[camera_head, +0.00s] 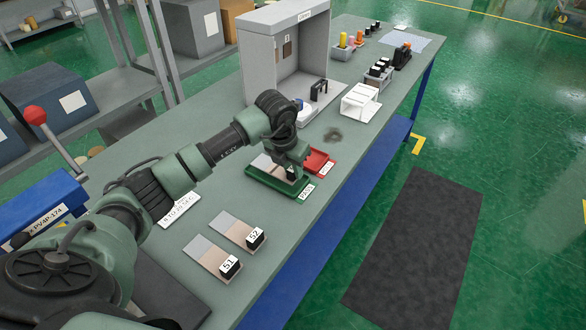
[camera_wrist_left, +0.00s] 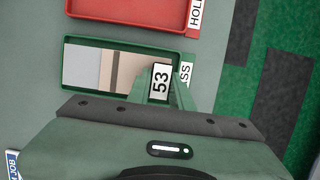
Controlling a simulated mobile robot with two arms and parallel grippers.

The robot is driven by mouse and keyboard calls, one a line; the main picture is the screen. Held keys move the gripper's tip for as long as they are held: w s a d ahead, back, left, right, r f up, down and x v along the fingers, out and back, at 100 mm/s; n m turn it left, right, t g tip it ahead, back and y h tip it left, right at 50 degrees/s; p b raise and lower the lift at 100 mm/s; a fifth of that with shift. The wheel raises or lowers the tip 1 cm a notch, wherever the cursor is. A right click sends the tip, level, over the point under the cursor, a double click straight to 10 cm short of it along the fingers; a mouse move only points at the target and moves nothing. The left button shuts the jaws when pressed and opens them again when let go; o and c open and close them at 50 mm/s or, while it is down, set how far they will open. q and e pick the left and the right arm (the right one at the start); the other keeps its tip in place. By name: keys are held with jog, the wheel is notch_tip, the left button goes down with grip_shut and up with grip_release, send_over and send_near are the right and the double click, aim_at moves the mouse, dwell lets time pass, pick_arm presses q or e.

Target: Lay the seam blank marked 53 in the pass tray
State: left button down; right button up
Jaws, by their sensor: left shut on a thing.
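The seam blank marked 53 (camera_wrist_left: 108,70) is a flat pale plate with a black block and a white 53 label at one end. My left gripper (camera_head: 291,171) is shut on its labelled end. In the head view the blank (camera_head: 266,164) is partly hidden by the gripper. It lies within the outline of the green pass tray (camera_head: 266,187), whose rim also shows in the left wrist view (camera_wrist_left: 118,41). I cannot tell whether the blank touches the tray floor. My right gripper is not in view.
The red hold tray (camera_head: 319,163) sits just beyond the pass tray. Blanks marked 51 (camera_head: 212,259) and 52 (camera_head: 239,231) lie nearer on the bench. A grey booth (camera_head: 258,60) and a white rack (camera_head: 361,102) stand farther back.

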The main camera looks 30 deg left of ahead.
pick_arm(q)
jog(key=shift+f, duration=0.1)
jog(key=shift+f+b, duration=1.1)
jog(key=shift+f, duration=0.25)
jog(key=c, duration=1.2)
grip_release()
jog(key=shift+o, duration=0.2)
jog(key=b+v, duration=0.1)
jog(key=v, duration=0.6)
jog(key=shift+a, duration=0.15)
jog(key=shift+s+a+r, duration=0.1)
jog(key=shift+a+r, duration=0.05)
jog(key=shift+r, duration=0.3)
